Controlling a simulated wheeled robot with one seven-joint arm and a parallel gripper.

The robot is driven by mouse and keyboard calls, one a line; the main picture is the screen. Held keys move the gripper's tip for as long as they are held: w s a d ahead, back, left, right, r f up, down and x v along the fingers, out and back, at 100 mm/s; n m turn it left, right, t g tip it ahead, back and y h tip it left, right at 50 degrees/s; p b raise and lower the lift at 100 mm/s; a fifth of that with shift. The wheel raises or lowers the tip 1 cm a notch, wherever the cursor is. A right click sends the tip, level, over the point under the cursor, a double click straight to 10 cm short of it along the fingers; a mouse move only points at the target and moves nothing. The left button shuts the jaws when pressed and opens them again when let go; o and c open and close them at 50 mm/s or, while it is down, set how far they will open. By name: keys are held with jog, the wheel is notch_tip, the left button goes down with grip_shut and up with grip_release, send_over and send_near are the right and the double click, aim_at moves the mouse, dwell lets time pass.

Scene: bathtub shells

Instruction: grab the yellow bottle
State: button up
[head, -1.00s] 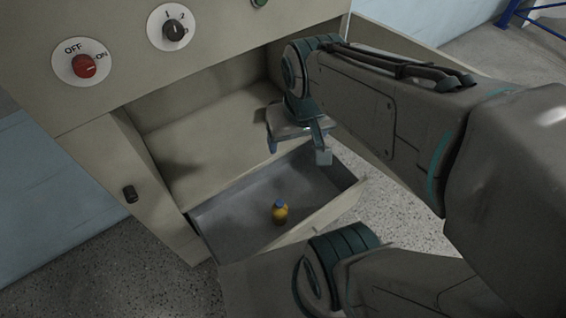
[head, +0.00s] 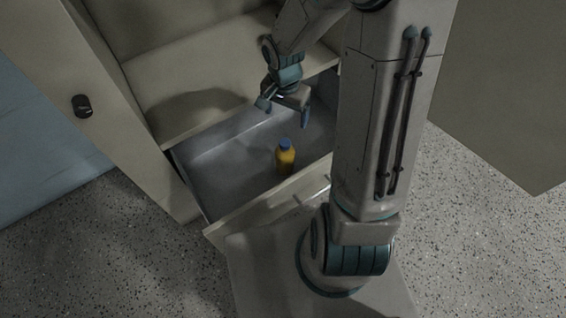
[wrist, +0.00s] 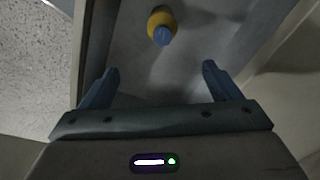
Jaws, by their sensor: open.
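The yellow bottle (head: 286,160) has a blue cap and stands upright in an open grey drawer (head: 215,190). My gripper (head: 283,112) is open and empty above the drawer, behind and above the bottle in the head view. In the wrist view the bottle (wrist: 161,24) shows from above, near the top centre. There the two blue fingertips (wrist: 160,72) are apart, and the bottle lies beyond them, roughly in line with the gap between them. Nothing hides the bottle in either view.
The drawer's front wall (head: 270,205) and side walls stand around the bottle. A cabinet shelf (head: 200,75) lies above and behind the drawer. A cabinet door with a dark knob (head: 82,106) is at the left. Speckled floor (head: 480,240) is clear at the right.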

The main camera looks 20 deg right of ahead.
aim_at(283, 142)
jog(key=shift+m, duration=0.4)
jog(key=f+b, duration=0.1)
jog(key=f, duration=0.3)
jog(key=f+b, duration=0.2)
jog(key=f, duration=0.2)
jog(key=f+b, duration=0.1)
jog(key=f, duration=0.3)
jog(key=shift+w+a+f, duration=0.2)
jog(key=shift+w+a, duration=0.05)
jog(key=shift+w, duration=0.1)
jog(key=shift+s+d+f+b, duration=0.1)
jog(key=shift+f+b, duration=0.8)
jog(key=shift+f, duration=0.65)
jog(key=shift+s+d+f+b, duration=0.1)
jog(key=shift+f+b, duration=0.8)
jog(key=shift+f, duration=0.6)
jog(key=shift+r, duration=0.1)
jog(key=c, duration=1.7)
